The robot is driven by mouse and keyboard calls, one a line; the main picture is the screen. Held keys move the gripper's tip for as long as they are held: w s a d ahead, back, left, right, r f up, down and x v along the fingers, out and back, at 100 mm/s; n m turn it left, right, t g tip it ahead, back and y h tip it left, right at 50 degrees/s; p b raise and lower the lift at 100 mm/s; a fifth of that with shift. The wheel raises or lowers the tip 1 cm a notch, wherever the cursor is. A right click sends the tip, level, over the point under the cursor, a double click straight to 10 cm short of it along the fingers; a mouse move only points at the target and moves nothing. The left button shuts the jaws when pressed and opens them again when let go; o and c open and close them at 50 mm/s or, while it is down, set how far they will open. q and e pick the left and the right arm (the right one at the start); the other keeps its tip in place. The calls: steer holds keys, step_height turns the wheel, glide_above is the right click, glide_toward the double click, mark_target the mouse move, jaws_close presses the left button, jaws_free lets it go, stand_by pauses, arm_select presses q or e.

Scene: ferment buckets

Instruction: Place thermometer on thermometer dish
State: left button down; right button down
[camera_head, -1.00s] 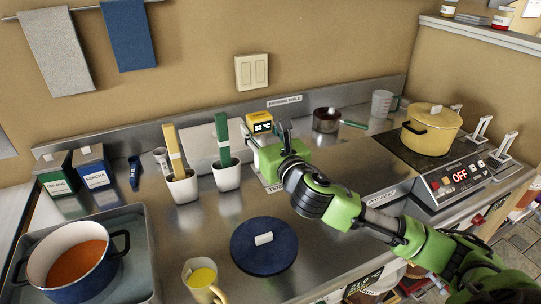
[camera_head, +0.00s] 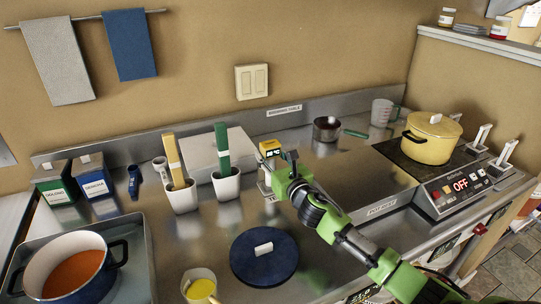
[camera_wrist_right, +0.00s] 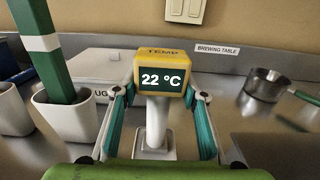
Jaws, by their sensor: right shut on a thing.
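The thermometer (camera_head: 269,147) has a yellow head and a dark display. In the right wrist view the thermometer (camera_wrist_right: 161,73) reads 22 °C, with a white stem below, and looks upright. My right gripper (camera_head: 274,166) is shut on it; in the wrist view its two fingers (camera_wrist_right: 160,95) flank the head. A pale base piece (camera_wrist_right: 155,149) shows at the foot of the stem. I cannot tell whether this is the thermometer dish or whether the thermometer rests on it. My left gripper is not in view.
Two white holders (camera_head: 182,196) with upright tools stand left of the thermometer. A blue lid (camera_head: 264,258) lies in front. A small saucepan (camera_head: 327,129) stands behind right. A yellow pot (camera_head: 431,138) sits on the stove. The counter between gripper and stove is clear.

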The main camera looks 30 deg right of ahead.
steer(key=c, duration=1.3)
jaws_free()
steer(key=shift+o, duration=0.2)
steer(key=shift+r, duration=0.1)
steer(key=shift+s, duration=0.35)
steer(key=s+b, duration=0.1)
steer(key=s, duration=1)
steer(key=shift+s+a+b, duration=0.2)
steer(key=shift+a+b, duration=0.1)
steer(key=shift+a, duration=0.05)
